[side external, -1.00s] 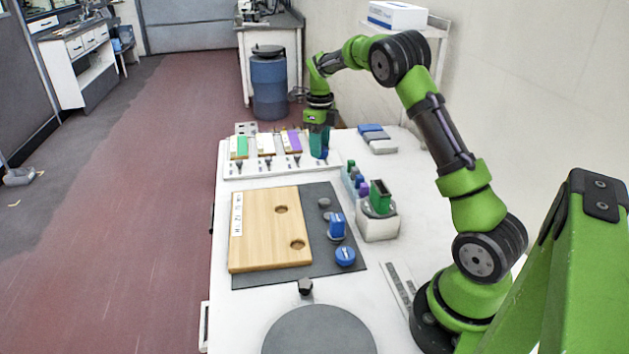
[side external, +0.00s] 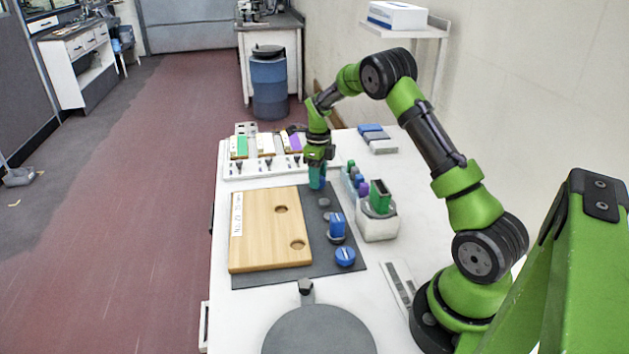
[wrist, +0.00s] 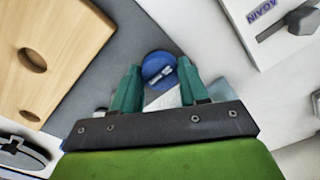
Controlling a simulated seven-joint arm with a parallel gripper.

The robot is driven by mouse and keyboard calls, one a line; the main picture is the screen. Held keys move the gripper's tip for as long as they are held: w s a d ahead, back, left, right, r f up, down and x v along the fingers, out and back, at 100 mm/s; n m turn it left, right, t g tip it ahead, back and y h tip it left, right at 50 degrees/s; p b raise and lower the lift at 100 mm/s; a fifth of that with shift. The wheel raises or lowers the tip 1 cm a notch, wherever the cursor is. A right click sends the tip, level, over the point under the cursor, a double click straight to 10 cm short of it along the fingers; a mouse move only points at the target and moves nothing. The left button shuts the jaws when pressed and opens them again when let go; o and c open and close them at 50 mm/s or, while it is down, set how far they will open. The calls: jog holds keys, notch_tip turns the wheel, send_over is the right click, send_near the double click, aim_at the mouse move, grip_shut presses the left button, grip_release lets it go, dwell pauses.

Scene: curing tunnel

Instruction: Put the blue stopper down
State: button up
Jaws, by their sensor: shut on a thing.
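My gripper (side external: 317,181) is shut on a blue stopper, holding it by the far end of the dark grey mat (side external: 317,191). In the wrist view the round blue stopper (wrist: 156,66) shows between the teal fingertips of my gripper (wrist: 158,78), with a pale mark on its face. In the side view the fingers hide most of it. I cannot tell whether its underside touches the mat or table.
A wooden board (side external: 262,230) with two holes lies on the mat. A blue block (side external: 337,224), a blue round knob (side external: 345,256) and a grey knob (side external: 324,202) stand right of it. A white box (side external: 378,227) holds a green block. A card rack (side external: 235,171) is behind.

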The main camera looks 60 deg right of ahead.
jog(key=shift+f, duration=0.1)
jog(key=o, duration=1)
notch_tip(320, 180, up, 12)
jog(key=s+a+r+n+t, duration=0.2)
jog(key=a+r+n, duration=0.4)
jog(key=r, duration=0.1)
jog(key=s+a+r+n+t+y, duration=0.1)
jog(key=s+a+r+n, duration=0.2)
jog(key=s+a+n, duration=0.15)
jog(key=s+a+r+n+t, duration=0.1)
jog(key=s+a+r+n, duration=0.15)
jog(key=a+n, duration=0.3)
jog(key=s+a+n+t, duration=0.1)
jog(key=s+a+n, duration=0.2)
jog(key=s+n, duration=0.1)
jog(key=s+a+f+n+t, duration=0.1)
jog(key=s+a+n, duration=0.3)
jog(key=n, duration=0.1)
jog(key=s+a+f+n+t+y, duration=0.1)
jog(key=s+a+n, duration=0.2)
jog(key=s+n, duration=0.1)
jog(key=shift+s+a+n, duration=0.2)
jog(key=shift+s+n, duration=0.2)
jog(key=shift+s, duration=0.15)
